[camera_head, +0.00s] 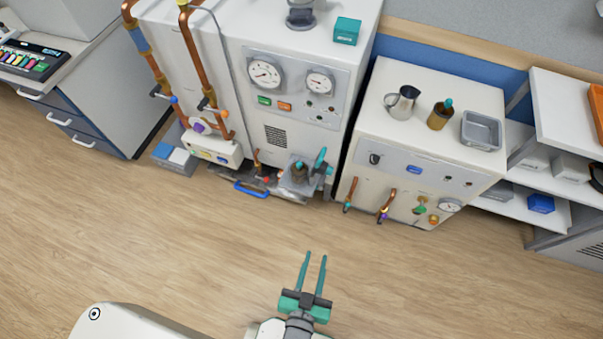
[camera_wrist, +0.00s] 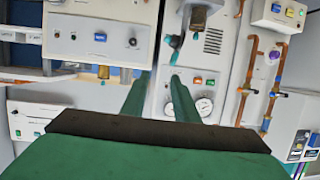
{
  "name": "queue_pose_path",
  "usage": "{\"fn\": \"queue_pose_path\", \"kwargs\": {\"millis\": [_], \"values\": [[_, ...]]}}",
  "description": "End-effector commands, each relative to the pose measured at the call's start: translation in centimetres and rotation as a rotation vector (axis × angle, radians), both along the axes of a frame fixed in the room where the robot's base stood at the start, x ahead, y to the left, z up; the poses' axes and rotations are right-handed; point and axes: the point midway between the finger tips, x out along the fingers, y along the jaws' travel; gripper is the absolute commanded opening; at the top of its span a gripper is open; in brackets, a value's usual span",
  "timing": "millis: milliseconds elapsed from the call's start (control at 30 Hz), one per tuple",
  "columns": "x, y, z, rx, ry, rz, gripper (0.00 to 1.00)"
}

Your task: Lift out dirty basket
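My gripper (camera_head: 313,260) is over the open floor in front of the cabinets, with its two teal fingers apart and nothing between them. The fingers also show parted and empty in the wrist view (camera_wrist: 160,80). No basket is plainly identifiable. A grey open tray-like container (camera_head: 481,131) sits on top of the right white cabinet, and it looks empty. A grey unit with a teal handle (camera_head: 299,177) sits low at the front of the large gauge cabinet; I cannot tell whether it holds a basket. My gripper is well apart from both.
The large white cabinet (camera_head: 290,125) has two gauges and copper pipes (camera_head: 192,60). A blue handle (camera_head: 251,189) juts out low at its front. A metal jug (camera_head: 401,103) and a brown bottle (camera_head: 440,115) stand on the right cabinet (camera_head: 433,80). The wood floor (camera_head: 180,250) is clear.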

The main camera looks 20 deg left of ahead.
Motion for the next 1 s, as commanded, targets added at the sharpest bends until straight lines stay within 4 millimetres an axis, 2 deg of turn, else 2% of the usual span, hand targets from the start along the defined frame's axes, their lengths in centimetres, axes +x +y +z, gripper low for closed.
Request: {"fn": "queue_pose_path", "kwargs": {"millis": [33, 200, 300, 500, 700, 800, 1000], "values": [[1.8, 0.7, -1.5, 0.002, 0.004, 0.014, 0.27], [7.4, 3.1, -6.1, 0.003, 0.037, 0.065, 0.27], [10.9, 4.6, -8.4, 0.001, 0.057, 0.098, 0.27], [18.5, 8.2, -11.6, -0.009, 0.093, 0.176, 0.27], [25.3, 11.6, -12.9, -0.027, 0.122, 0.251, 0.27], [27.5, 12.8, -13.2, -0.033, 0.132, 0.278, 0.27], [29.7, 14.0, -13.3, -0.042, 0.142, 0.303, 0.27]]}}
